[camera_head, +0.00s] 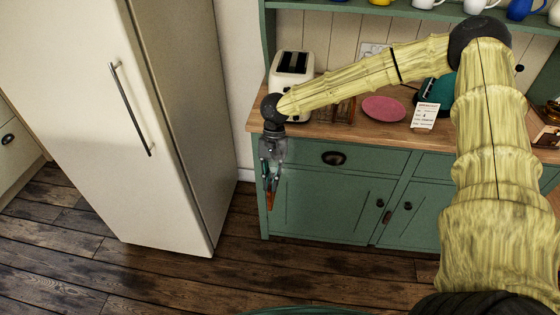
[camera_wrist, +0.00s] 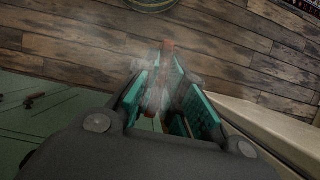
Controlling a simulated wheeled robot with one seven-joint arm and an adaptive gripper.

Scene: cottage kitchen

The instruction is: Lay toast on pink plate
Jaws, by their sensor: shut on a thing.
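The pink plate (camera_head: 384,108) lies flat on the wooden counter, with its top bare. My gripper (camera_head: 270,175) points down in front of the green cabinet, below counter height and to the left of the plate. It is shut on a thin brown slice of toast (camera_head: 270,198), seen edge-on between the fingers. In the wrist view my gripper (camera_wrist: 160,110) has teal finger pads, and the brown edge of the toast (camera_wrist: 167,50) shows between them through pale haze like steam. The rest of the slice is hidden.
A cream toaster (camera_head: 291,70) stands at the counter's left end. A brown object (camera_head: 343,110), partly behind my arm, sits between toaster and plate. The fridge (camera_head: 150,110) is at left. The wooden floor (camera_head: 180,280) is clear.

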